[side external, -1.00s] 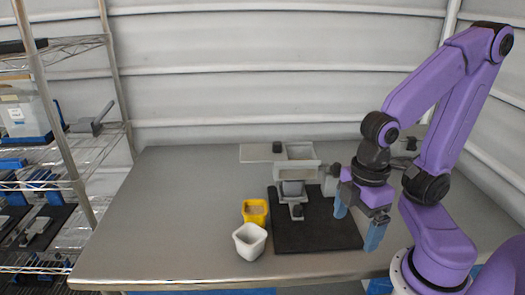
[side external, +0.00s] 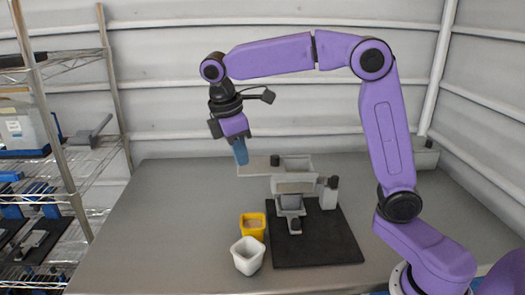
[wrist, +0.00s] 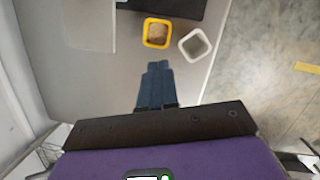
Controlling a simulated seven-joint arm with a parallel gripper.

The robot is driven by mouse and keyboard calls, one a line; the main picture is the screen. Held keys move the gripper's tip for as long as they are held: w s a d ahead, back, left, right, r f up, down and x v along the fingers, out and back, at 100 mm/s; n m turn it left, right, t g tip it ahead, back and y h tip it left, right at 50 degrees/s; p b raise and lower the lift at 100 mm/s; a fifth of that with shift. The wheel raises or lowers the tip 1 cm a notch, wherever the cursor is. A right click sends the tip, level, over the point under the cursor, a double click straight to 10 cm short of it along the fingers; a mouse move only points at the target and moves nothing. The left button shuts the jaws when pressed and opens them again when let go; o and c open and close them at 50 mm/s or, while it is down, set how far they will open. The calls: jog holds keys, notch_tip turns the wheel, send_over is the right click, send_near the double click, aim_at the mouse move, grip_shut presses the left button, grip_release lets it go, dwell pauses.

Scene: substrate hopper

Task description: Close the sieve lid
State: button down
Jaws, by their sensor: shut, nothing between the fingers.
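The grey hopper (side external: 293,186) stands on a black base. The sieve lid (side external: 256,166), a flat grey plate with a black knob (side external: 275,160), sticks out to the left of the hopper, and the hopper's top is open. A pale plate, seemingly the lid, shows at upper left in the wrist view (wrist: 90,28). My gripper (side external: 242,158) points down with its blue fingers shut and empty, near the lid's left end. In the side view I cannot tell the gap in depth. The shut fingertips (wrist: 158,66) also show in the wrist view.
A yellow cup (side external: 253,226) with brownish material and an empty white cup (side external: 247,256) stand left of the black base (side external: 330,245). A shelf rack (side external: 70,165) is at the far left. The left part of the table (side external: 150,225) is clear.

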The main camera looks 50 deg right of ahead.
jog(key=w+d+r+g, duration=0.2)
jog(key=w+d+r, duration=0.1)
jog(key=w+d, duration=0.55)
jog(key=m, duration=0.1)
send_near(270, 166)
jog(key=shift+h, duration=0.4)
jog(key=a+f, duration=0.1)
jog(key=w+f, duration=0.1)
jog(key=a+f, duration=0.1)
jog(key=shift+w+a+f, duration=0.2)
jog(key=shift+a+f, duration=0.1)
jog(key=shift+f, duration=0.1)
jog(key=shift+s+d+f, duration=0.15)
jog(key=shift+s+d, duration=0.45)
jog(key=shift+d, duration=0.35)
jog(key=shift+s+d, duration=0.5)
jog(key=shift+d, duration=0.25)
